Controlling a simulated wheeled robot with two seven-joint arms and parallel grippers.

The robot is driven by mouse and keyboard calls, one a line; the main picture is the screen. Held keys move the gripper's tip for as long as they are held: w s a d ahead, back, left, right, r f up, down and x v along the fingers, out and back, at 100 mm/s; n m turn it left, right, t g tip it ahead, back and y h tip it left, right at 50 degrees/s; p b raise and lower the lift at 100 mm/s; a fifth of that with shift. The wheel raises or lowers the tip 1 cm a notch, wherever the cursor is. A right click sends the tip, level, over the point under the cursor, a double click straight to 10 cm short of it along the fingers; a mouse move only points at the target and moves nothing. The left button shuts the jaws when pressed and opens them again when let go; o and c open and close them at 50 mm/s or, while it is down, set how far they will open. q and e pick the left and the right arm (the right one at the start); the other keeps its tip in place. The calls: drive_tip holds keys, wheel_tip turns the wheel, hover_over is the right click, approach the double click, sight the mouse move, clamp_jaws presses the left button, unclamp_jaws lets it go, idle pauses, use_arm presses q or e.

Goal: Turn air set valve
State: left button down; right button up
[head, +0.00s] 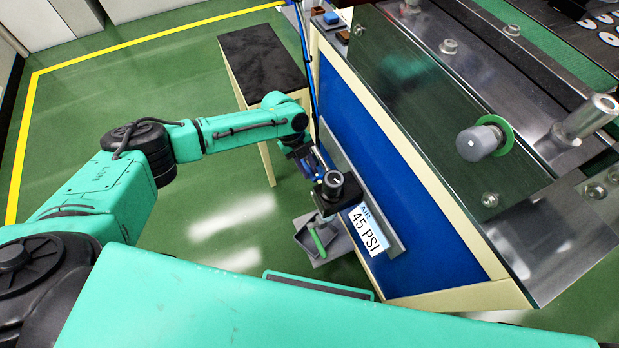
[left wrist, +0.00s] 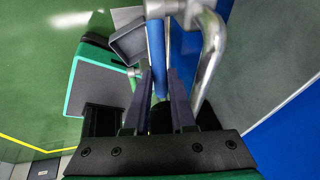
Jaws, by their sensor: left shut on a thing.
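The air set valve's dark body with a round black knob (head: 333,184) is mounted on the side of the blue machine panel, beside a white "AIR 45 PSI" label (head: 367,230). In the left wrist view a blue handle (left wrist: 155,45) runs from a silver fitting (left wrist: 178,8) down between my fingers. My left gripper (head: 314,160) is at the valve from its upper left. In the left wrist view its dark fingers (left wrist: 159,76) are shut on the blue handle. The gripped part is partly hidden by the fingers. My right gripper is not in view.
A curved silver pipe (left wrist: 213,50) runs close to the right finger. The blue panel (head: 425,250) stands right of the valve. A grey tray (head: 308,242) with a green part is below. A black-topped table (head: 262,60) stands behind. Open green floor (head: 130,95) lies left.

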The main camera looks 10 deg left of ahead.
use_arm(q)
drive_tip(key=shift+w+a+f, duration=0.1)
drive_tip(key=shift+a, duration=0.05)
drive_tip(key=shift+r+h, duration=0.25)
drive_tip(key=shift+h, duration=0.05)
drive_tip(key=c, duration=0.8)
unclamp_jaws()
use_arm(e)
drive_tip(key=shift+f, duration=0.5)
use_arm(q)
drive_tip(key=shift+o, duration=0.2)
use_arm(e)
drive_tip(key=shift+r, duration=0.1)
